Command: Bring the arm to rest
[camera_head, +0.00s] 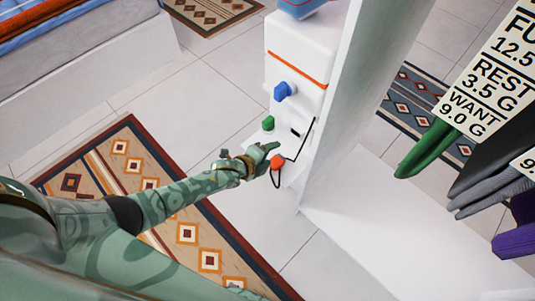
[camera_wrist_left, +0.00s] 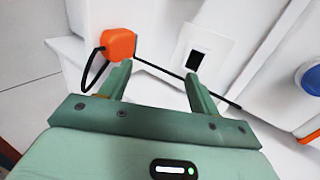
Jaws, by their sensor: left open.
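My left arm reaches in from the left in the head view, with its gripper (camera_head: 268,158) low beside a white cabinet unit (camera_head: 300,45). In the left wrist view the two fingers of this gripper (camera_wrist_left: 158,76) stand apart, with nothing between them. An orange block (camera_head: 276,161) with a black cord is close by the fingertips in the head view. In the wrist view the orange block (camera_wrist_left: 118,43) sits just beyond the left finger, and I cannot tell whether they touch. My right gripper is not in view.
A blue knob (camera_head: 283,91) and a green piece (camera_head: 268,123) are on the white unit above the gripper. A wall plate with a dark opening (camera_wrist_left: 194,58) is ahead. Clothes (camera_head: 428,148) hang at right. Tiled floor and a patterned rug (camera_head: 122,147) lie left.

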